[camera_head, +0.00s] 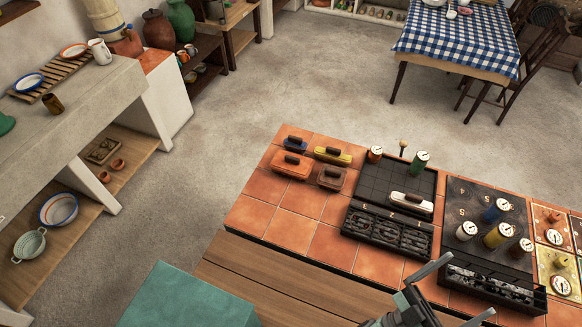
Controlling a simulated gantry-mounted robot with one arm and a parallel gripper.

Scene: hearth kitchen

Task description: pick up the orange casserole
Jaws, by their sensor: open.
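The orange casserole (290,166) is a low rectangular dish with a dark handle on its lid. It sits on the terracotta-tiled counter (281,222), near its left end. A small blue casserole (296,144) is just behind it, a yellow one (333,156) is to its right, and a brown one (332,180) is at its lower right. My gripper (461,289) is at the bottom edge of the view, far to the lower right of the orange casserole. Its fingers are spread, with nothing visible between them. Its lower part is cut off by the frame.
A dark hob (395,180) bears a white casserole (411,201) and upright canisters with dials. A black rack (387,233) stands in front of it. More dialled canisters stand on a dark panel (481,204) to the right. Bare tiles lie in front of the casseroles.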

